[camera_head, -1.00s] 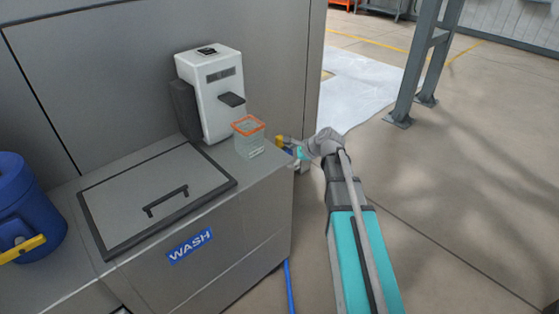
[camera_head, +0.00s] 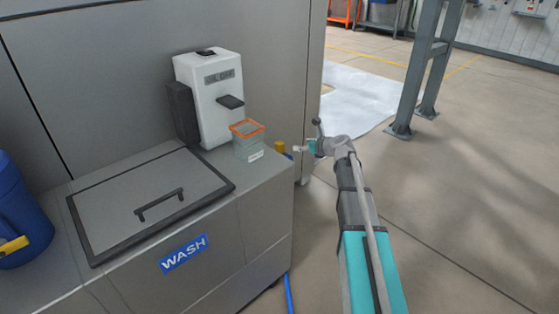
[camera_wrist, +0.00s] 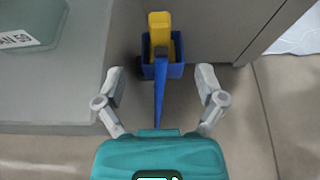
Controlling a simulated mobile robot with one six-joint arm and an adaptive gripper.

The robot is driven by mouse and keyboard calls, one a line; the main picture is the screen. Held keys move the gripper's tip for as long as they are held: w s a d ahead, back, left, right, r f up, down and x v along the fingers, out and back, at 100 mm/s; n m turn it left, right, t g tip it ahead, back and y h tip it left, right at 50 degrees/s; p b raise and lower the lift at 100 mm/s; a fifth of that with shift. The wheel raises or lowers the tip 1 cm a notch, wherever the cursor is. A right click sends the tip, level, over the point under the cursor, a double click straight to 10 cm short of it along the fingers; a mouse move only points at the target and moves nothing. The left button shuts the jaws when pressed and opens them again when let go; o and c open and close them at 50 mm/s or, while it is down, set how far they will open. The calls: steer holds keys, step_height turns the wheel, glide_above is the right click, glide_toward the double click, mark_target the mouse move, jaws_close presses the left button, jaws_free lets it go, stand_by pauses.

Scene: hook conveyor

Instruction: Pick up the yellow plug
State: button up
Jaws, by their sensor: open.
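The yellow plug (camera_wrist: 160,35) stands upright in a small blue holder (camera_wrist: 176,71) beside the grey cabinet in the wrist view. It also shows as a small yellow shape (camera_head: 279,147) at the right end of the wash counter in the head view. My gripper (camera_wrist: 158,73) is open and empty, its two fingers spread on either side of the holder as seen from the wrist. A blue strip runs from the holder between the fingers toward my palm. In the head view my gripper (camera_head: 302,149) is just right of the plug, apart from it.
The grey wash counter (camera_head: 215,215) carries a clear container with an orange rim (camera_head: 248,140) near its right corner and a white dispenser (camera_head: 215,105). A blue hose (camera_head: 288,292) hangs below. A grey post (camera_head: 420,75) stands at right; open floor lies between.

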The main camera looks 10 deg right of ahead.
mark_target(283, 144)
steer(key=shift+b+x, duration=1.7)
steer(key=shift+x, duration=2.65)
steer(key=shift+f, duration=0.1)
steer(key=shift+b+x, duration=1.15)
steer(key=shift+x, duration=1.4)
steer(key=shift+f, duration=0.15)
steer(key=shift+s+d, duration=0.1)
jaws_close()
